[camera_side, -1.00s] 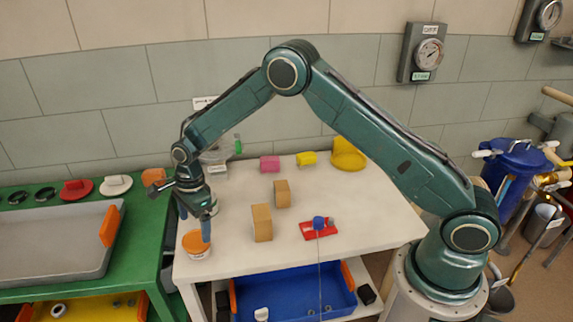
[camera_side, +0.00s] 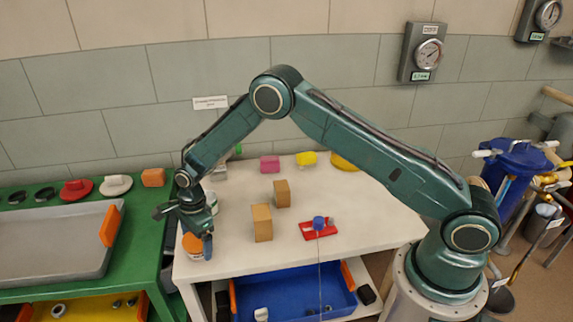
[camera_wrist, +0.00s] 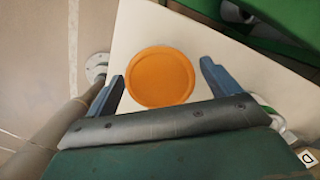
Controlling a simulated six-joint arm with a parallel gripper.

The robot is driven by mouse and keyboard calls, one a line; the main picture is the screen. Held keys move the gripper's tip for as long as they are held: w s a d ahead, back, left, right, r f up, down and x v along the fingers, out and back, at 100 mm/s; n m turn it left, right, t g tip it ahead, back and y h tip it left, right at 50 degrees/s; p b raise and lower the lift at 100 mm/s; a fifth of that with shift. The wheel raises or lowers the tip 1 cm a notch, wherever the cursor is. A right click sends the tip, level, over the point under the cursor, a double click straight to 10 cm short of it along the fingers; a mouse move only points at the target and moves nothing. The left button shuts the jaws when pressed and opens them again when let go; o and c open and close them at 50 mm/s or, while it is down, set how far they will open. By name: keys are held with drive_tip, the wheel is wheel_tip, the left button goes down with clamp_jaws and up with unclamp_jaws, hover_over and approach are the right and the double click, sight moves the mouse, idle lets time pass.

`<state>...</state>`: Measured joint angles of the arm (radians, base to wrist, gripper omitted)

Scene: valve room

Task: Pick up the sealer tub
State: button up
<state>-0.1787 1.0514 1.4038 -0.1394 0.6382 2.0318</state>
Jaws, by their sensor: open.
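The sealer tub (camera_side: 192,246) is a small white tub with an orange lid, upright at the front left corner of the white table. In the wrist view its round orange lid (camera_wrist: 160,77) lies between the two blue fingers, with a gap on each side. My gripper (camera_side: 197,243) is open and low over the tub, one finger in front of it in the side view, hiding part of it. In the wrist view my gripper (camera_wrist: 160,83) holds nothing. The tub's side is hidden there by its lid.
Two tan blocks (camera_side: 262,223) and a red piece with a blue knob (camera_side: 319,228) stand on the white table (camera_side: 365,225) to the right. A green bench (camera_side: 135,235) with a grey tray (camera_side: 50,245) adjoins on the left. A blue bin (camera_side: 295,292) sits below.

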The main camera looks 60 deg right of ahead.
idle(0.5)
drive_tip(key=c, duration=1)
drive_tip(key=shift+r, duration=0.1)
drive_tip(key=shift+c, duration=0.2)
wheel_tip(320, 180, up, 20)
idle(0.3)
